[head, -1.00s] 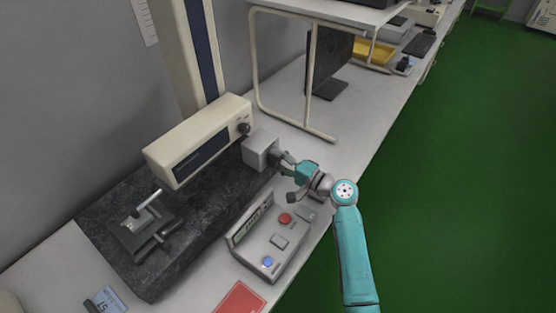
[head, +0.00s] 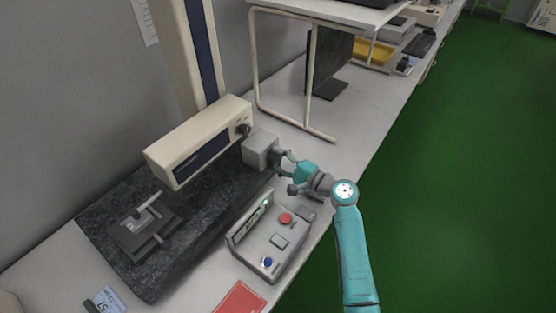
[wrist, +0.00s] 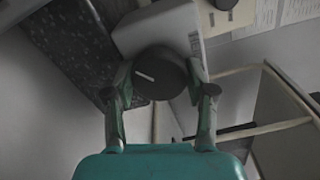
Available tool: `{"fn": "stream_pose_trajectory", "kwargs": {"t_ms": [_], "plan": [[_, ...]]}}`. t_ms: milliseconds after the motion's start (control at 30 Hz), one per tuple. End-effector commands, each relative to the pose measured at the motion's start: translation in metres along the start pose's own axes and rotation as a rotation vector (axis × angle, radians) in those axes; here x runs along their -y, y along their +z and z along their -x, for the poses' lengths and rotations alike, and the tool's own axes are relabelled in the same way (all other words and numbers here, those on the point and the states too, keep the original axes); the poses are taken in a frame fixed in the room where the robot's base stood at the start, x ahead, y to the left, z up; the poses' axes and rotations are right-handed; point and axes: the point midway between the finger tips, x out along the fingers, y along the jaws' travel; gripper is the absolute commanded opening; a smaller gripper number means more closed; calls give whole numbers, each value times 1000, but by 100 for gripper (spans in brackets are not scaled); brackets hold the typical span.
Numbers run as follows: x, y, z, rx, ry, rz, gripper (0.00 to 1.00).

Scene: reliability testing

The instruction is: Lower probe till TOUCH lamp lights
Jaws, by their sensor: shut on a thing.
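My gripper (head: 283,160) is shut on a dark round knob (wrist: 160,73) with a white line on its face. The knob sits on a grey box (head: 260,149) at the right end of the dark stone base. A slim pale rod, seemingly the probe (head: 154,199), shows below the beige head unit (head: 200,140). Its end is just over the small grey fixture (head: 140,240); I cannot tell whether they touch. The grey control box (head: 272,243) has a small green lamp (head: 266,203) lit by its display; its label is too small to read.
The control box carries a red button (head: 285,218) and a blue one (head: 268,262), close to my arm. A red sheet (head: 240,298) lies at the bench's front. A pale metal frame (head: 316,80) and a monitor (head: 332,65) stand behind.

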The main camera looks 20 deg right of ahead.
Motion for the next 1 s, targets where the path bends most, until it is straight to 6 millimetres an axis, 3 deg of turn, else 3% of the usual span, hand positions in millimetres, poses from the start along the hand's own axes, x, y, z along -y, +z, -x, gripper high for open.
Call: {"fn": "stream_pose_trajectory", "kwargs": {"t_ms": [100,133,200,633,767,1000], "plan": [[-1,-1,1,-3,1,0,20],[-1,-1,1,-3,1,0,62],[-1,-1,0,-3,1,0,80],[0,-1,7,-3,0,1,80],[-1,-1,25,-4,0,1,80],[0,-2,73,-6,-1,0,80]]}}
